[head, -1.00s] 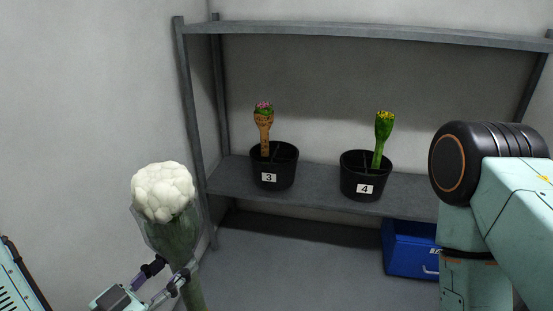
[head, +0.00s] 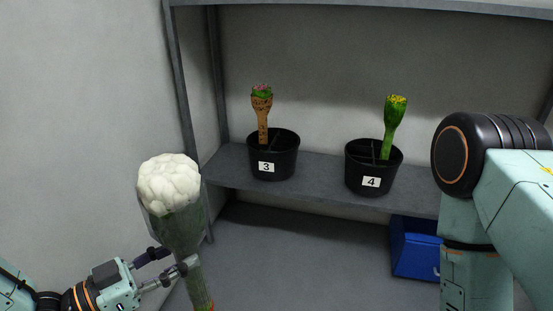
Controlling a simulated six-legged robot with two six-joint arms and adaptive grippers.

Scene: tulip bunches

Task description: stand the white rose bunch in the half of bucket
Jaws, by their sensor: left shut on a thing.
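The white rose bunch (head: 169,186) is upright at the lower left, in a clear sleeve with green stems below. My left gripper (head: 172,262) is shut on its stems, under the flower head. Bucket 3 (head: 285,165), black and divided inside, stands on the shelf at the back; a brown-wrapped bunch (head: 262,118) with a pink and green top stands in it. Bucket 4 (head: 358,176), also black and divided, stands to its right with a green bunch with a yellow top (head: 391,128). The white bunch is apart from both buckets. My right gripper is not in view.
The grey metal shelf (head: 322,167) has an upper board and upright posts; its left post (head: 184,95) rises behind the white bunch. A blue box (head: 414,250) sits on the floor below at right. My right arm fills the right side. Shelf space between the buckets is clear.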

